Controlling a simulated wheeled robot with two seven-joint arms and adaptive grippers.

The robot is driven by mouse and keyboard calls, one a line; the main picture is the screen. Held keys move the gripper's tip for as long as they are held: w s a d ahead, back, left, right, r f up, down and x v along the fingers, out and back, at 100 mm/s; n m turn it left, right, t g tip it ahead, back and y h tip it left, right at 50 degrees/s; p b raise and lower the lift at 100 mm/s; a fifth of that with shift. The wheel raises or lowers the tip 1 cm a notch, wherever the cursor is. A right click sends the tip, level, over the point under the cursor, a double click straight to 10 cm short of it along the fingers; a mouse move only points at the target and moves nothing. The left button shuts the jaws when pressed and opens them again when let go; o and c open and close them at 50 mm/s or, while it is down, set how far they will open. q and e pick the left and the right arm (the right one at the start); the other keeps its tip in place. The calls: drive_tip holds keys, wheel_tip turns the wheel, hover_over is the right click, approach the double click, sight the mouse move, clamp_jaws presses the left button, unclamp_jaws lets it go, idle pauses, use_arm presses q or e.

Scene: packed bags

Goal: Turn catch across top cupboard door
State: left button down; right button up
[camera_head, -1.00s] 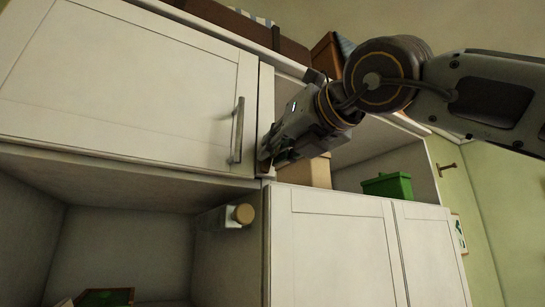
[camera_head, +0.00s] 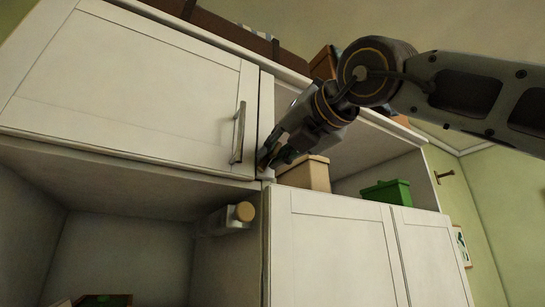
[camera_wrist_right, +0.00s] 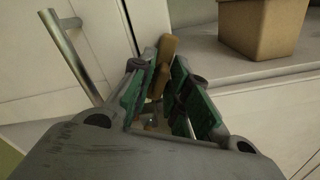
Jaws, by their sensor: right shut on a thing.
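The white top cupboard door (camera_head: 120,90) is closed at the upper left in the head view. Its metal bar handle (camera_head: 239,132) also shows in the right wrist view (camera_wrist_right: 75,55). The catch is a small brown wooden bar (camera_wrist_right: 163,66) by the door's right edge in the wrist view. My right gripper (camera_head: 267,161) is at the upright beside that edge. Its green-padded fingers (camera_wrist_right: 160,98) are shut on the catch and hide part of it. In the head view the gripper hides the catch, so its exact angle is hard to tell. My left gripper is out of view.
Right of the gripper is an open shelf with a tan box (camera_head: 306,174) close by and a green box (camera_head: 387,193) farther right. Closed lower doors (camera_head: 335,245) are below. A round wooden knob-like end (camera_head: 245,211) sticks out under the top cupboard.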

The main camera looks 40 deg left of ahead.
drive_tip(key=shift+f, duration=0.1)
drive_tip(key=shift+m, duration=0.3)
drive_tip(key=shift+f+m+b, duration=0.1)
drive_tip(key=shift+m+b, duration=0.4)
drive_tip(key=shift+b, duration=0.3)
drive_tip(key=shift+m+b, duration=1.6)
drive_tip(key=shift+m, duration=0.5)
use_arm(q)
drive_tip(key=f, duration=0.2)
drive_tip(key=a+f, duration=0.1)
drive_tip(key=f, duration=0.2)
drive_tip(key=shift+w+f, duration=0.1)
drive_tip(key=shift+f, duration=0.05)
use_arm(e)
drive_tip(key=shift+m, duration=0.3)
